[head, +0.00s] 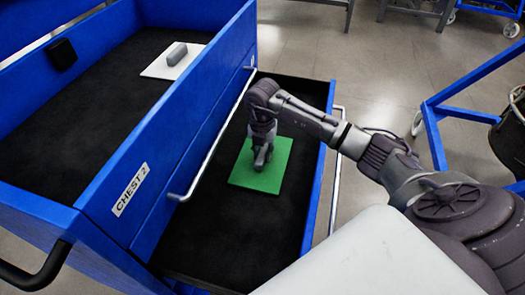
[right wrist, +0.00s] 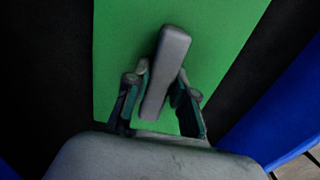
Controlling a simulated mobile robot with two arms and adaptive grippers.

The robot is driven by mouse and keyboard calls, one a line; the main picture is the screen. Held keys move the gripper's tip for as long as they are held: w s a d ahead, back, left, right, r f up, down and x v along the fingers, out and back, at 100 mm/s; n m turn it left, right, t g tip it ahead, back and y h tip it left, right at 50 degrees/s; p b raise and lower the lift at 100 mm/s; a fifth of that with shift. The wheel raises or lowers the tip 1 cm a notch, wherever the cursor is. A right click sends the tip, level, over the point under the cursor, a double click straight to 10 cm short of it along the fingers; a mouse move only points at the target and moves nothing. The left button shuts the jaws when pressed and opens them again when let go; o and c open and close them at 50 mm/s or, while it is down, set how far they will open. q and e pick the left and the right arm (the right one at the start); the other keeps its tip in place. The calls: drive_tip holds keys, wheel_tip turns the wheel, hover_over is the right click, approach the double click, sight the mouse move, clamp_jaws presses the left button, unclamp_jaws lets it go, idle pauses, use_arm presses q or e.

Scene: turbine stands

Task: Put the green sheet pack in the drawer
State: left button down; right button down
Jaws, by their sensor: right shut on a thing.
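The green sheet pack (head: 247,178) is a flat green square in the open drawer (head: 211,217) of the blue chest. I cannot tell if it touches the drawer's black floor. My right gripper (head: 262,160) points down over the pack, shut on its grey handle. In the right wrist view the fingers (right wrist: 160,105) stand on both sides of the grey handle (right wrist: 166,65), with the green sheet (right wrist: 220,45) below. My left gripper is not in view.
The chest top (head: 98,110) has a black surface inside blue walls and holds a white sheet with a grey handle (head: 170,60). The drawer's silver front rail (head: 335,180) lies near my right arm. A blue frame (head: 430,125) stands at the right.

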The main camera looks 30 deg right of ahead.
sight(262, 152)
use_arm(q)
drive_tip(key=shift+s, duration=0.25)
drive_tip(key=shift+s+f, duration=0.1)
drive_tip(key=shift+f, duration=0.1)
use_arm(e)
drive_tip(key=shift+f, duration=0.35)
use_arm(q)
drive_tip(key=shift+b, duration=0.3)
use_arm(e)
drive_tip(key=c, duration=0.7)
unclamp_jaws()
drive_tip(key=shift+d+f, duration=0.1)
wheel_tip(262, 152, up, 3)
drive_tip(key=shift+f+p, duration=0.1)
drive_tip(key=shift+p, duration=1.1)
drive_tip(key=shift+r+p, duration=1.8)
drive_tip(key=shift+r, duration=0.5)
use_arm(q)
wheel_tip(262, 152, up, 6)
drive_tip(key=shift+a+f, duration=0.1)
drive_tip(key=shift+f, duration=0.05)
use_arm(e)
drive_tip(key=shift+f, duration=0.1)
